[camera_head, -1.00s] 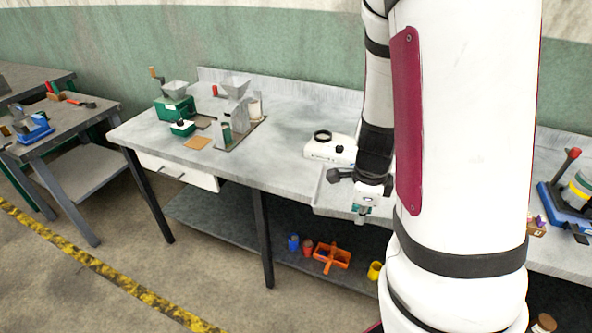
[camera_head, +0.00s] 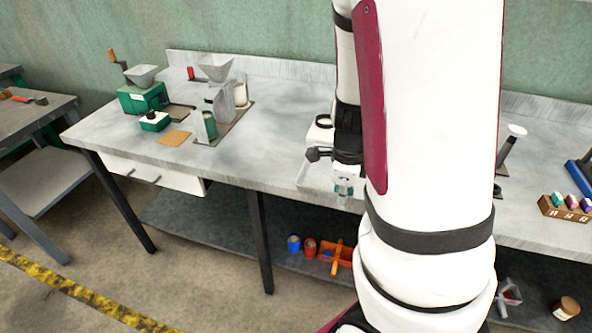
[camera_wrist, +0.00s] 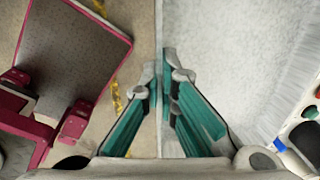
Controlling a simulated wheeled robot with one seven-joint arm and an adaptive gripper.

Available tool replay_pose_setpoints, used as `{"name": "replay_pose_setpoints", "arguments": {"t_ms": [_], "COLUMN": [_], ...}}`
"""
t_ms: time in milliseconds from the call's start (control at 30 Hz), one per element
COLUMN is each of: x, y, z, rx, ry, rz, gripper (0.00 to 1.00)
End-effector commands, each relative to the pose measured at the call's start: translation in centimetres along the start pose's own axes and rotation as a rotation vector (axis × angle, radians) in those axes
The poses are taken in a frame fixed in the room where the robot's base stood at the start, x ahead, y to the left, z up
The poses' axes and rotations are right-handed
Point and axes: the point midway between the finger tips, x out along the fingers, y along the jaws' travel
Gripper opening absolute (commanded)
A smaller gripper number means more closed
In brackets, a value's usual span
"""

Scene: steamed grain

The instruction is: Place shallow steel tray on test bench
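The shallow steel tray (camera_head: 312,178) is a light grey, low-sided shape at the bench's front edge, left of my arm in the head view. My arm hides its right part. In the wrist view its pale grey floor (camera_wrist: 225,70) fills the right side, with a brushed wall beyond. My gripper (camera_head: 343,186) is at the tray's front side. In the wrist view the teal fingers of my gripper (camera_wrist: 163,75) are closed together on the tray's near edge. The test bench (camera_head: 230,160) is long and grey; whether the tray touches it is unclear.
A white instrument (camera_head: 319,133) stands behind the tray, partly hidden. A green machine (camera_head: 142,97) and a hopper device (camera_head: 218,100) stand on the bench's left part. A rack (camera_head: 565,208) is at right. Bare bench top (camera_head: 275,120) lies between hopper and instrument.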

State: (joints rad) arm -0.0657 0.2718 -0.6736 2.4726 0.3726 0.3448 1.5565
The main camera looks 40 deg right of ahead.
Motion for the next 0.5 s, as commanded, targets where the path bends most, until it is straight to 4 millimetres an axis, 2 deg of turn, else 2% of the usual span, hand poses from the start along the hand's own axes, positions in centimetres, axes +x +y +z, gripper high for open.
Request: {"name": "replay_pose_setpoints", "arguments": {"t_ms": [167, 500], "x": [0.5, 1.7], "y": [-1.0, -4.3], "z": [1.8, 8.6], "rx": [-0.004, -0.004], "ry": [0.0, 0.0], "rz": [-0.003, -0.005], "gripper": [0.0, 0.0]}}
